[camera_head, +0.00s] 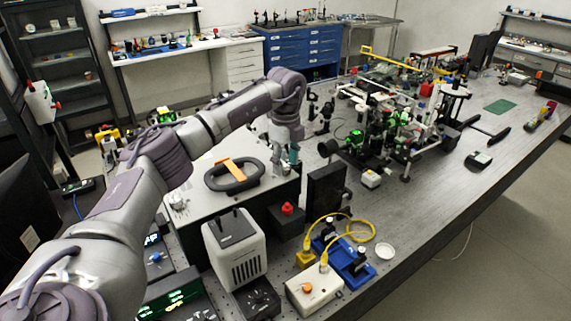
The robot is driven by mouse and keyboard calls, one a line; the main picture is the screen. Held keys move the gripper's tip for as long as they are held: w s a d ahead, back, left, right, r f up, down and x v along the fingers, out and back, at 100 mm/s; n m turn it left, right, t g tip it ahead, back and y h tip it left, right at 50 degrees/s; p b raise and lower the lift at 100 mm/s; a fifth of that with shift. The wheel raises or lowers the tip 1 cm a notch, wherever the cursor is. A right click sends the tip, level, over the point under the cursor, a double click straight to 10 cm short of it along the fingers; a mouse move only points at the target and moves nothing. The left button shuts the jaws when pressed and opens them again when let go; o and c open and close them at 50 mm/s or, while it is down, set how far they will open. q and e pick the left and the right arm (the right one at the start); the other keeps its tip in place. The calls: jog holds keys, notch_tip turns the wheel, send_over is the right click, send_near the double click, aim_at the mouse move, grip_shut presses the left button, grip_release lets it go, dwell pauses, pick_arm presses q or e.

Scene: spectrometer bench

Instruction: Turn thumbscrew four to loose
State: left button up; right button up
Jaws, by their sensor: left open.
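A box with a pale flat lid (213,224) stands on the bench, with a dark oval handle ring (250,180) and an orange strip on top. My left arm reaches in from the left over this box. My left gripper (286,165) points down at the lid's far right corner and its fingers are open. Whether it touches anything there is too small to tell. A small metal fitting (179,204) shows at the lid's left side; it may be a thumbscrew. I cannot pick out thumbscrew four; any screw under the gripper is hidden. My right gripper is out of view.
Crowded optics (385,130) stand to the right. The bench's right front (440,205) is mostly clear.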

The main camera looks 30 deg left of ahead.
aim_at(286, 167)
pick_arm(q)
notch_tip(286, 167, up, 11)
jog(key=shift+r, duration=0.15)
dwell(0.7)
